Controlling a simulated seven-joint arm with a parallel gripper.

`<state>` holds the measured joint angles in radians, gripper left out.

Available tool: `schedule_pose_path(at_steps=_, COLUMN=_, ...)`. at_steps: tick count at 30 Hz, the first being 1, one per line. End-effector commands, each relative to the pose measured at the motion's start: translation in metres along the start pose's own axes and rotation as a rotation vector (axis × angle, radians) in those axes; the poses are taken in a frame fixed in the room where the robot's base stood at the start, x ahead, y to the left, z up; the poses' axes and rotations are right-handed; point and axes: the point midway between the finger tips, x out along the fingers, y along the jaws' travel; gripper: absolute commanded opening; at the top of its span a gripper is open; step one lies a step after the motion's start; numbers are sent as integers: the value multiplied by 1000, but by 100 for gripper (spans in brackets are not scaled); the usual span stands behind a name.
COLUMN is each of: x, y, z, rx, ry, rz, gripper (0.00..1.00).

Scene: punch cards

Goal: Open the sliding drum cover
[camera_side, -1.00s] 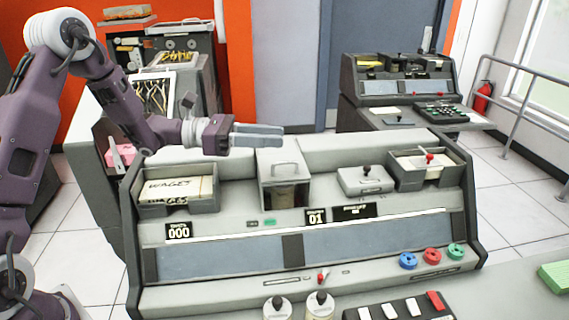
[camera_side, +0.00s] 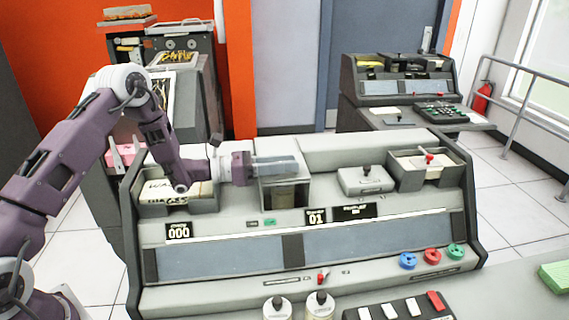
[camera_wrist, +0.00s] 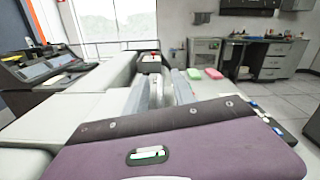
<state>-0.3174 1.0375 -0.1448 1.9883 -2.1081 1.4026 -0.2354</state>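The drum cover (camera_side: 303,183) is a grey box-like housing at the middle of the console, with a dark opening low in its front. My gripper (camera_side: 294,166) reaches across its front from the left, level with the upper part where its handle sits, so the handle is hidden in the side view. In the wrist view, the two pale fingers of my gripper (camera_wrist: 160,86) stand apart with a gap between them. A light grey shape shows in that gap; I cannot tell whether it is the handle. Contact with the cover cannot be told.
A card tray (camera_side: 150,208) marked WAGES lies under my forearm on the left. A grey block with a black knob (camera_side: 364,180) and another card tray (camera_side: 428,165) stand to the right. The sloping console front (camera_side: 375,240) is clear.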

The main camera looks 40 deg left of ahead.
Motion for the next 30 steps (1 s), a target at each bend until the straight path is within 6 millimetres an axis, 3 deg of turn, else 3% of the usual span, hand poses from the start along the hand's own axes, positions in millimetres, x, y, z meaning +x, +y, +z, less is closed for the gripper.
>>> schedule_pose_path(at_steps=2, x=0, y=0, z=0, rx=0, ry=0, rz=0, gripper=31)
schedule_pose_path(at_steps=7, x=0, y=0, z=0, rx=0, ry=0, rz=0, gripper=0)
schedule_pose_path(at_steps=30, x=0, y=-2, z=0, rx=-2, ry=1, rz=-4, gripper=0)
